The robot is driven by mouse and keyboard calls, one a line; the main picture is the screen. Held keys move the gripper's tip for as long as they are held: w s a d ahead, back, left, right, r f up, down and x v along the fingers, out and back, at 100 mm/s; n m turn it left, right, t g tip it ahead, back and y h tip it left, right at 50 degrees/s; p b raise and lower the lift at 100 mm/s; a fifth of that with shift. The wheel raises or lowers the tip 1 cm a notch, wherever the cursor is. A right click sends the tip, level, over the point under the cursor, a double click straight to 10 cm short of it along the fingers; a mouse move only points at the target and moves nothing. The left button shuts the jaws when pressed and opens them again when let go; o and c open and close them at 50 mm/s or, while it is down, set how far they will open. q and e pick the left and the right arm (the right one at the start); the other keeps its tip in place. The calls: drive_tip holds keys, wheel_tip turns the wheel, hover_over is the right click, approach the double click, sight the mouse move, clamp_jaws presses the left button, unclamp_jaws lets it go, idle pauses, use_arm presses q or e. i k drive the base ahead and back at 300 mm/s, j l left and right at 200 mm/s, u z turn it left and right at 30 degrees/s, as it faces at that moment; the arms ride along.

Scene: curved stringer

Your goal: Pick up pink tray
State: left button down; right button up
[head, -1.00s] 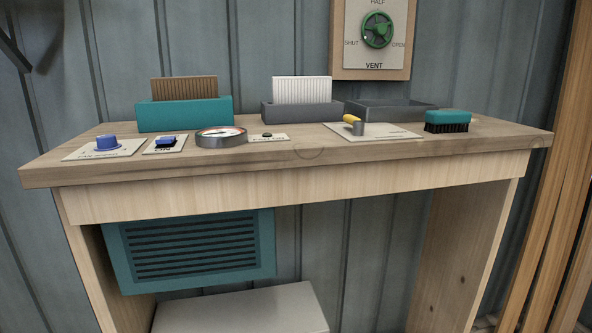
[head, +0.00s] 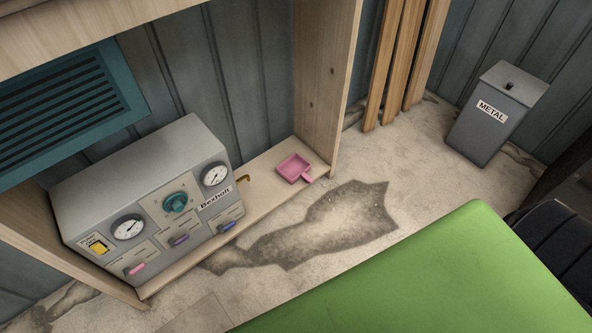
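The pink tray (head: 306,170) is small and shallow, with a short handle pointing to the lower right. It lies on the low wooden shelf (head: 262,167) under the workbench, near the right side panel. It looks empty. Neither of my grippers shows in the head view, so how far they are from the tray cannot be told.
A grey Bexholt machine (head: 150,200) with gauges and knobs stands left of the tray. The bench's side panel (head: 322,80) rises behind it. A green surface (head: 430,280) fills the lower right. A METAL bin (head: 495,115) stands back right. Stained floor (head: 330,225) lies open in front.

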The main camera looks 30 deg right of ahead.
sight(294, 168)
drive_tip(key=i+l, duration=0.1)
drive_tip(key=l, duration=0.95)
drive_tip(key=i+l, duration=0.15)
drive_tip(key=l, duration=0.35)
drive_tip(key=i+l, duration=0.1)
drive_tip(key=l, duration=0.4)
